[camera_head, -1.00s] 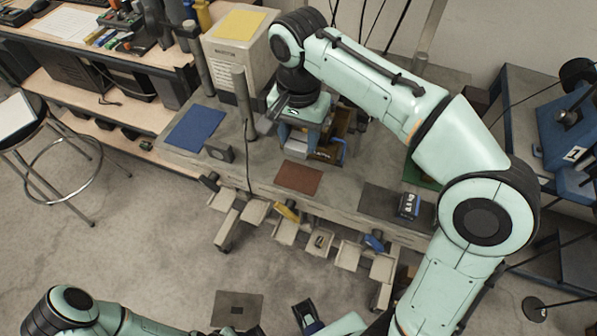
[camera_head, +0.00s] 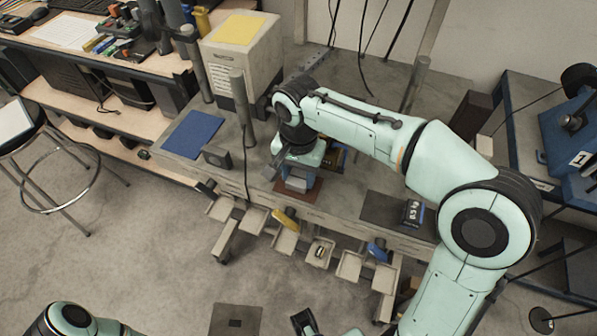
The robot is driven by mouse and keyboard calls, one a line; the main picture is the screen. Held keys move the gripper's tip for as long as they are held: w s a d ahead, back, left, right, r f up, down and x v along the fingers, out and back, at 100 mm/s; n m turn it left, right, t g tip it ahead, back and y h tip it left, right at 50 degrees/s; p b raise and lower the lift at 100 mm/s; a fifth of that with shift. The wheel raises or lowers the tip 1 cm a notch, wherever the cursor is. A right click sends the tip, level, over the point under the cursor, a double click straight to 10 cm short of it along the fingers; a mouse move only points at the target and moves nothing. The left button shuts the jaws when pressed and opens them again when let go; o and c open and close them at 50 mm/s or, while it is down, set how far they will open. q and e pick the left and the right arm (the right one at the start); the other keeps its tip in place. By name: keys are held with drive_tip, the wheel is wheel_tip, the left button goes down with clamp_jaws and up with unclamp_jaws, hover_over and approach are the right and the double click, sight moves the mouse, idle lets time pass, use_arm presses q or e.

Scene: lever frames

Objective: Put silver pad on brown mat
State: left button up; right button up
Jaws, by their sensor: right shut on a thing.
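My right gripper (camera_head: 295,166) reaches down over the front of the grey workbench. It is shut on the silver pad (camera_head: 296,184), a small grey piece seen just below its fingers and partly hidden by them. The brown mat (camera_head: 312,191) lies flat on the bench near its front edge, directly below the pad and partly covered by it in this view. I cannot tell whether the pad touches the mat. Part of my left arm (camera_head: 75,320) shows at the bottom left; I cannot make out its gripper clearly.
A blue mat (camera_head: 193,134) and a small dark block (camera_head: 217,157) lie to the left on the bench. A beige cabinet (camera_head: 243,65) and a grey post (camera_head: 242,98) stand behind left.

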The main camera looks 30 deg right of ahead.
sight(299, 178)
drive_tip(key=shift+f, duration=0.1)
drive_tip(key=o, duration=1.4)
drive_tip(key=shift+c, duration=0.2)
wheel_tip(299, 178, up, 12)
drive_tip(key=p, duration=0.3)
